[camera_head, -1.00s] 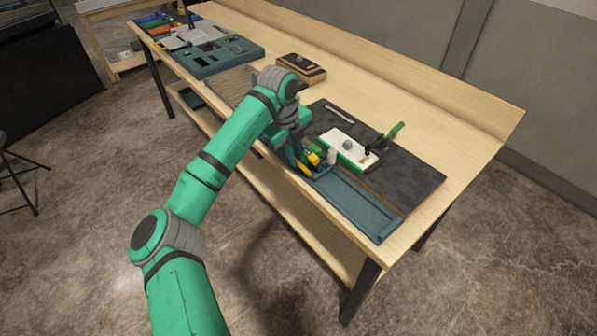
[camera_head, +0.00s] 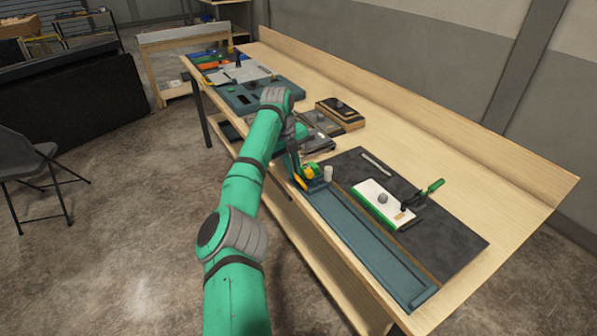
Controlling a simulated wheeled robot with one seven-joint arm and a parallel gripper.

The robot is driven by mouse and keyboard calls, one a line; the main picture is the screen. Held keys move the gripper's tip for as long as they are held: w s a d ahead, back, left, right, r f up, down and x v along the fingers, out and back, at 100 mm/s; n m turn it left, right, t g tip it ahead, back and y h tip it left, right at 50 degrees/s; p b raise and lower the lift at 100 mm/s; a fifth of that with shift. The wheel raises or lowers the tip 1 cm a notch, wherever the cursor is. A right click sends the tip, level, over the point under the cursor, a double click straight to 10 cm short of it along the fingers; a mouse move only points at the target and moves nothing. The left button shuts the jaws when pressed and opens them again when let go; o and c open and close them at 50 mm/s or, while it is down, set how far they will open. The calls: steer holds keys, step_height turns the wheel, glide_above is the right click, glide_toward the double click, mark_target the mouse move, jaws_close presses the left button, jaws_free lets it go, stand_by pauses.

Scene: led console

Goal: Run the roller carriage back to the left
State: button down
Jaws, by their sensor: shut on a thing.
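The roller carriage (camera_head: 311,171), with yellow and green parts, sits at the left part of the long blue-grey track (camera_head: 370,242) along the bench's front edge. My gripper (camera_head: 298,175) is at the carriage and shut on it; its fingers are small and partly hidden by my arm. A white cylinder (camera_head: 328,173) stands just right of the carriage. The track to the right of the carriage is bare up to its right end. The left end of the track is hidden behind my arm and gripper.
A wooden block with a dark top (camera_head: 341,113) and a blue-grey tray (camera_head: 252,99) lie farther left. The bench's back strip is clear.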

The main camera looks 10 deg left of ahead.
steer(key=shift+w+a, duration=0.2)
steer(key=c, duration=1.8)
jaws_free()
steer(key=shift+a, duration=0.15)
steer(key=shift+r, duration=0.15)
steer(key=r, duration=0.3)
steer(key=s+a+r, duration=0.1)
steer(key=r, duration=0.6)
steer(key=shift+s+a+r, duration=0.15)
steer(key=shift+r, duration=0.05)
